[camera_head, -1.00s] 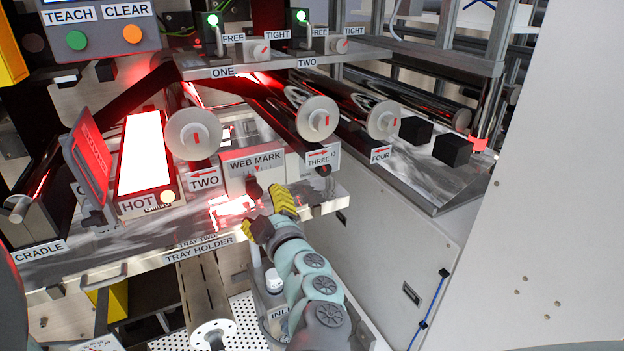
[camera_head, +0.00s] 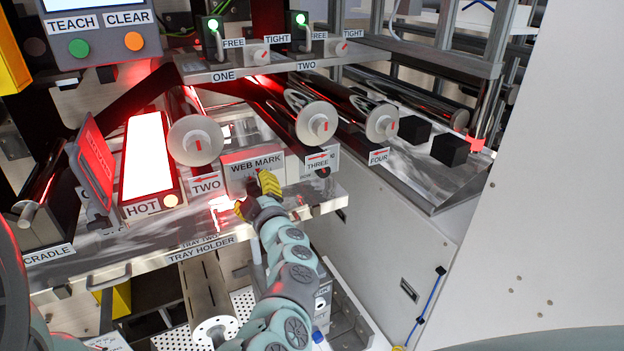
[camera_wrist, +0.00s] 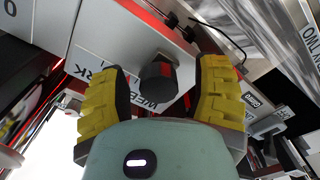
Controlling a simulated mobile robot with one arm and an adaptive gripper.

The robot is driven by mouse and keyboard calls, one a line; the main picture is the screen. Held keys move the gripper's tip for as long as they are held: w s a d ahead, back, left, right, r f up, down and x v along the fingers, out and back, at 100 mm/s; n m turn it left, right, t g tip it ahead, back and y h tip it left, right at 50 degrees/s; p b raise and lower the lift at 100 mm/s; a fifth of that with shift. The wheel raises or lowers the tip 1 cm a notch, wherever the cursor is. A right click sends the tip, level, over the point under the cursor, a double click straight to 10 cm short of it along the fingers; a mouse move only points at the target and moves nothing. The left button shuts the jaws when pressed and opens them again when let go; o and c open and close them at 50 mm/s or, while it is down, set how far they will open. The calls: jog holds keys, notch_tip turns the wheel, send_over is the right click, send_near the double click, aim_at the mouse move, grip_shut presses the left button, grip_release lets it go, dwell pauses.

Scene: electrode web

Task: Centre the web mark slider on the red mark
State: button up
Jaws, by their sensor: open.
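The web mark box (camera_head: 236,178) sits on the steel bench in the head view, with its label partly behind my gripper. In the wrist view a dark, faceted slider knob (camera_wrist: 157,87) stands out from the white box face, between my two yellow fingers. A reddish patch shows on the knob's upper part. My gripper (camera_head: 254,197) is open in front of the box, with one finger on each side of the knob in the wrist view (camera_wrist: 160,100). I cannot tell whether either finger touches the knob. The slider is hidden behind my gripper in the head view, and I cannot make out the red mark.
The glowing hot plate (camera_head: 145,160) lies left of the box. Rollers with white end discs (camera_head: 195,140) stand behind and to the right. The tray holder edge (camera_head: 130,272) runs below. Two black blocks (camera_head: 450,149) sit at the right.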

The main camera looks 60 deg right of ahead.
grip_shut()
dwell(0.4)
jog(key=shift+s+d+f+b, duration=0.1)
jog(key=shift+s+d+b, duration=0.2)
jog(key=shift+d+b, duration=0.25)
jog(key=shift+s+d, duration=0.2)
jog(key=shift+d, duration=0.1)
grip_release()
